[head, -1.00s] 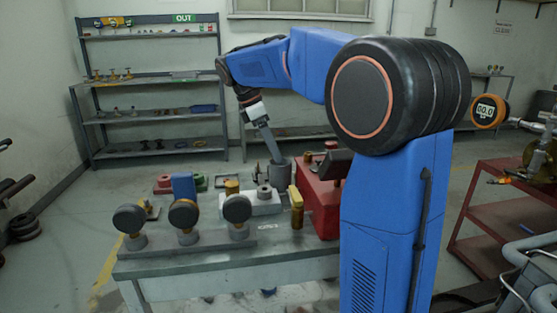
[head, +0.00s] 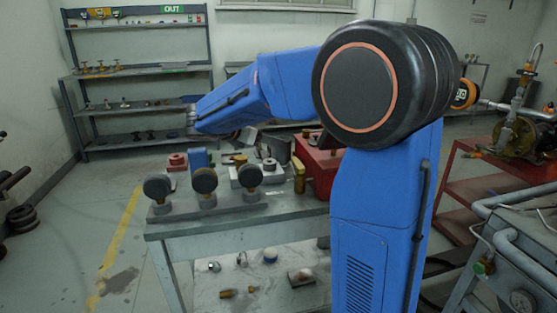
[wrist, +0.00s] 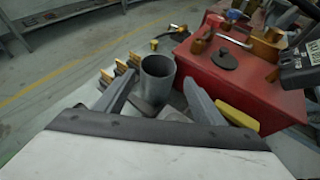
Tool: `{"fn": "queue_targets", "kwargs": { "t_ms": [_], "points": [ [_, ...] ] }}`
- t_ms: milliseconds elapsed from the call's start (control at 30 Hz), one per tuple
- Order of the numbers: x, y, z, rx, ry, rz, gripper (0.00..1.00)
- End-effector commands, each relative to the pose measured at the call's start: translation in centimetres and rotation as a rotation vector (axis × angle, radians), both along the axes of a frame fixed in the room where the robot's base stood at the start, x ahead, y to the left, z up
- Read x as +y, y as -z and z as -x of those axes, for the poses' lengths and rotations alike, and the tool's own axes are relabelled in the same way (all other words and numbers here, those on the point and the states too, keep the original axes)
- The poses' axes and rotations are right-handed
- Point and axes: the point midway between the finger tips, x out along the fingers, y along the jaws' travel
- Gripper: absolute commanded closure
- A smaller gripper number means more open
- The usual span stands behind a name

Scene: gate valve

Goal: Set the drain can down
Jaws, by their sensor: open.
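The drain can is a grey open-topped cylinder (wrist: 157,72). In the wrist view it stands upright on the bench, close to a red box, and looks empty inside. My gripper (wrist: 158,84) is open, with one grey finger on each side of the can's picture. The fingers do not press on it, and I cannot tell how far the can lies beyond the tips. In the head view the can (head: 279,148) is partly hidden behind my arm, and my gripper is mostly hidden there too.
The red box (wrist: 245,80) stands right of the can with parts on its lid. Several dark round-headed parts stand in a rack (head: 207,208) at the bench front. A red cart (head: 470,190) is at the right. Shelves (head: 140,75) line the back wall.

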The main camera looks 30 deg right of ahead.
Motion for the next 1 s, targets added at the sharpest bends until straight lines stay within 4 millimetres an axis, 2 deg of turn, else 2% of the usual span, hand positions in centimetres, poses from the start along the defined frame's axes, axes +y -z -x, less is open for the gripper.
{"fn": "queue_targets", "kwargs": {
  "t_ms": [167,567,833,1000],
  "points": [
    [0.3,0.3,-0.7,0.008,-0.064,0.053,0.37],
    [-2.3,1.6,-1.5,0.008,-0.064,0.054,0.37],
    [-5.4,3.2,-2.3,0.009,-0.062,0.054,0.37],
    [-6.1,3.4,-2.6,0.008,-0.065,0.053,0.37]
  ]
}}
